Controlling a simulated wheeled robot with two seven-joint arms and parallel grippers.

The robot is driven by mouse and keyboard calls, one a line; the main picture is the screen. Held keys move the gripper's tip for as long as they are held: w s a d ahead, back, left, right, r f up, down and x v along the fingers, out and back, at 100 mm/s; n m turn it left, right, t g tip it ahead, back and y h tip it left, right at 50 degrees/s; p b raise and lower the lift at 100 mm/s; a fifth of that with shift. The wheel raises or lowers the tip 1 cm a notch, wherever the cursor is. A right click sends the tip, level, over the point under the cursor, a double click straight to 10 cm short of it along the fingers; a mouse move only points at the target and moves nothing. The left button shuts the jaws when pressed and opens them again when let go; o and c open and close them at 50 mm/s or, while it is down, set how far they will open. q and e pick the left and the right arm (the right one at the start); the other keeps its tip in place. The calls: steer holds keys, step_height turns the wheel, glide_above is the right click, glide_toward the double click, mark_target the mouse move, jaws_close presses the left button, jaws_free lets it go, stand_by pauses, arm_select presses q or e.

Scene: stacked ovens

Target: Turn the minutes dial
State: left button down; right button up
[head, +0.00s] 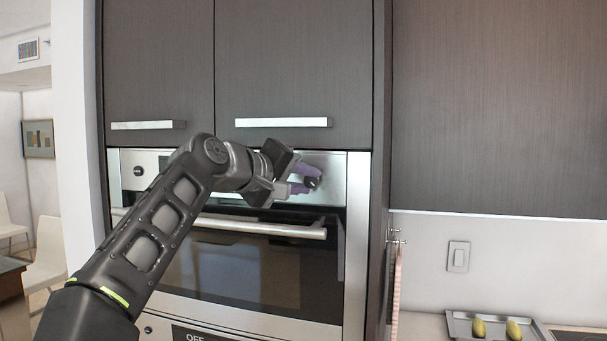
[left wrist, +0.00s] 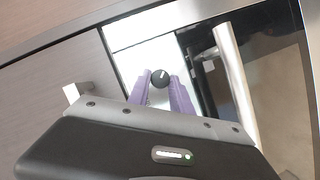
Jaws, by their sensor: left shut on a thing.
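The minutes dial (head: 312,182) is a dark round knob on the right part of the upper oven's steel control panel (head: 333,164). My left gripper (head: 306,180) reaches it from the left, with its purple fingers shut on the dial. In the left wrist view the dial (left wrist: 160,77) sits between the two purple fingertips (left wrist: 160,80), and a light mark shows on its black face. My right gripper is in neither view.
The oven's bar handle (head: 262,228) runs just below the panel and my left arm. Dark cabinet doors with bar handles (head: 283,122) are above. A tray (head: 462,325) with two yellow-green items lies on the counter at right.

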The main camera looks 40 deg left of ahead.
arm_select(q)
steer(key=shift+f, duration=0.1)
stand_by(0.3)
steer(key=c, duration=1.1)
jaws_free()
steer(key=shift+c, duration=0.2)
steer(key=shift+s+r, duration=0.2)
steer(key=shift+s, duration=0.4)
steer(key=b+v, duration=0.1)
steer(key=v, duration=0.5)
steer(key=shift+s+b, duration=0.25)
steer(key=shift+b, duration=0.1)
steer(key=shift+r, duration=0.1)
